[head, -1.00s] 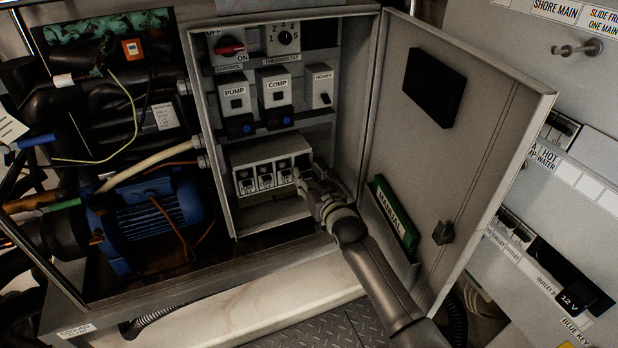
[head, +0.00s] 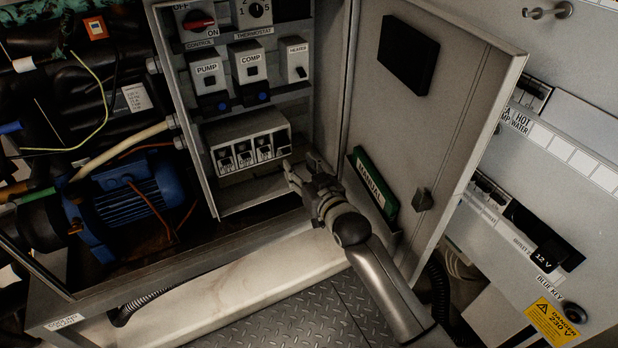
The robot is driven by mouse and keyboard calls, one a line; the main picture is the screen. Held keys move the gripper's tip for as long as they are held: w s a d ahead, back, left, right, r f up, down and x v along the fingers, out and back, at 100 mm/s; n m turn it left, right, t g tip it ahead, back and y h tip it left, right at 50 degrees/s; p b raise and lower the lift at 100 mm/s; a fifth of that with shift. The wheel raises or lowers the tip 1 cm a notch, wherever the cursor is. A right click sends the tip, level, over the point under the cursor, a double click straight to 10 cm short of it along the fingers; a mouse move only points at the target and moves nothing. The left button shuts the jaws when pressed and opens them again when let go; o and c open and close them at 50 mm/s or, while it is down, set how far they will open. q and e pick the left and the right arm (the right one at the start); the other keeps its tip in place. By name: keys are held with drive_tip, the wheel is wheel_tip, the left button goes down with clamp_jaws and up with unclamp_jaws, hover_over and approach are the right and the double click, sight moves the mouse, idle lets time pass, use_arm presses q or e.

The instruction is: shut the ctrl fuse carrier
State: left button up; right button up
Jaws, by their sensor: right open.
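A pale fuse block (head: 245,130) sits low inside the open control box, with a row of dark fuse carriers (head: 245,157) along its front. Their small labels are too blurred to read, so I cannot tell which carrier is ctrl. The carriers look roughly in line, but I cannot tell whether each is fully shut. My right gripper (head: 301,169) is open and empty, just below and right of the block's right end, apparently apart from it. My left gripper is out of view.
The open box door (head: 440,110) stands right of my right arm, with a green manual (head: 374,183) in its pocket. The pump (head: 208,75), comp (head: 250,65) and heater (head: 297,60) units sit above the block. A blue motor (head: 135,190) lies left.

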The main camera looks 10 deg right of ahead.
drive_tip(key=shift+v, duration=2.1)
